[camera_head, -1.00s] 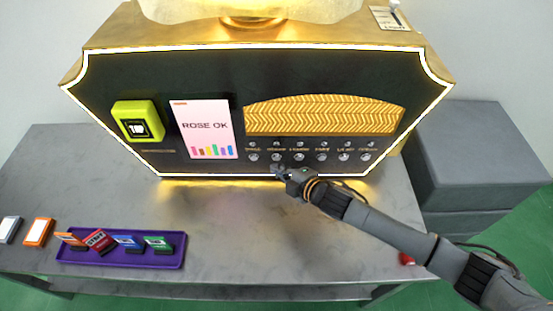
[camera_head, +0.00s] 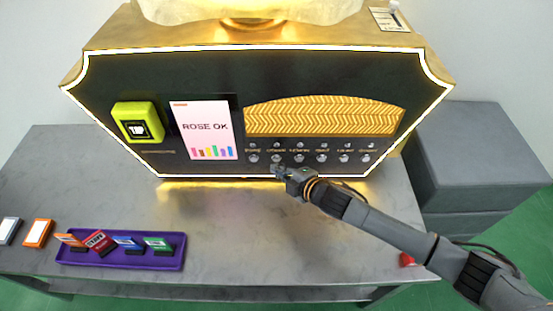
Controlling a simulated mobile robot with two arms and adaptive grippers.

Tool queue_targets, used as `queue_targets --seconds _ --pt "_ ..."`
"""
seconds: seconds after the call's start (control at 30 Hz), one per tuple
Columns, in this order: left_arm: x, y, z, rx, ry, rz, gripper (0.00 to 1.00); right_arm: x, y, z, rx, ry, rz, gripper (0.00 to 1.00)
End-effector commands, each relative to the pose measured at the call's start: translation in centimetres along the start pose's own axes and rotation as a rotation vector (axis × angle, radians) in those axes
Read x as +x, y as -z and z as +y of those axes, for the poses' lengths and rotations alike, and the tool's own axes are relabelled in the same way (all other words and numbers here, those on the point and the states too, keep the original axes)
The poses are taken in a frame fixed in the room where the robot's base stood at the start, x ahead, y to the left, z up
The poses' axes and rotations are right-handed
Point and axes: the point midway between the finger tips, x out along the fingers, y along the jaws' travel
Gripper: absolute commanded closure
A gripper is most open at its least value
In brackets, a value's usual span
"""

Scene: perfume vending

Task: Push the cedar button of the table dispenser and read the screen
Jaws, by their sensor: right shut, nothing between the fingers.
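The table dispenser (camera_head: 200,80) is a black-fronted box with a glowing white edge and gold top. Its screen (camera_head: 203,128) reads "ROSE OK" above several coloured bars. A row of several round silver buttons (camera_head: 322,158) runs under the gold zigzag panel; their labels are too small to read, so I cannot tell which is cedar. My right gripper (camera_head: 277,170) is shut and empty, just below the second button from the left. I cannot tell whether it touches the front. My left gripper is not in view.
A yellow-green card reader (camera_head: 139,121) sits on the dispenser's left. A purple tray (camera_head: 120,259) with several coloured cards lies front left, beside an orange-edged card (camera_head: 37,233) and a grey one (camera_head: 8,230). A grey block (camera_head: 475,140) stands right. The grey table (camera_head: 250,240) is clear in the middle.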

Motion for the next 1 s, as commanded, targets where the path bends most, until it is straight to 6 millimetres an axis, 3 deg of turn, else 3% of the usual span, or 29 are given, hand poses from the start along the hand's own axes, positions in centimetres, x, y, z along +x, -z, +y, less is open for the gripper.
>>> queue_targets --seconds 1.0 --pt "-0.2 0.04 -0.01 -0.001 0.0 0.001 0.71 0.58 -0.43 0.46 0.0 0.0 0.0 1.0"
